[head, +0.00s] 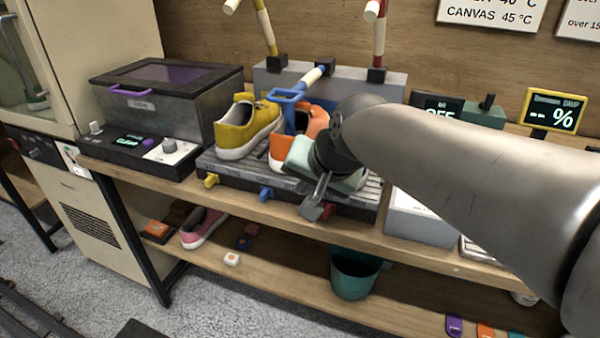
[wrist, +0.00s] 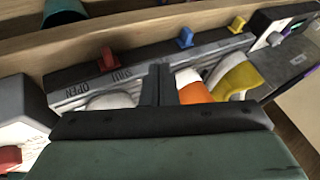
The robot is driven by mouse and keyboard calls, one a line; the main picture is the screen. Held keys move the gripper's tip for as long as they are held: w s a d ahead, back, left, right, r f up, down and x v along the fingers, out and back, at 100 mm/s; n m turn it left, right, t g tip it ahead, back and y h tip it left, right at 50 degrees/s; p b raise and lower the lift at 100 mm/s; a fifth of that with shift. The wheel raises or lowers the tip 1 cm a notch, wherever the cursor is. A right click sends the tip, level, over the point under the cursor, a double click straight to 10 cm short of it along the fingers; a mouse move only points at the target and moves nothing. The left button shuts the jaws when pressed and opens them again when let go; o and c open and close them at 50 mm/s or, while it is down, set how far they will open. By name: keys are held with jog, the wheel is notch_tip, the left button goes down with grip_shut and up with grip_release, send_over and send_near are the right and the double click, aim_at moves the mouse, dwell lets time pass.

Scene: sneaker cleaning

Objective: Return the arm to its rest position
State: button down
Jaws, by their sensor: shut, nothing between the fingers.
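My arm reaches in from the right in the head view, over a grey slatted rack on the bench. My gripper (head: 316,200) points down near the rack's front edge, by a red tab (head: 328,211). In the wrist view the fingers (wrist: 159,75) are together, shut and empty. A yellow sneaker (head: 247,130) sits on the rack at left, with an orange sneaker (head: 283,153) beside it. A pale sneaker (head: 299,152) is partly hidden by my wrist. In the wrist view a white toe (wrist: 110,101) lies left of the fingers and the orange shoe (wrist: 192,87) right.
A lidded grey box (head: 168,100) stands left of the rack. A display block (head: 437,105) and a yellow-framed screen (head: 552,110) are at right. A pink shoe (head: 202,228) and teal bin (head: 354,272) sit on the lower shelf.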

jog(key=s+d+n+g+h+p, duration=0.2)
jog(key=s+d+g+h+p, duration=0.2)
jog(key=s+d+p, duration=1.2)
jog(key=shift+s+d+r+n+g+p, duration=0.2)
jog(key=shift+s+r+n+g+p, duration=0.15)
jog(key=shift+g+p, duration=0.65)
jog(key=shift+w+r, duration=0.1)
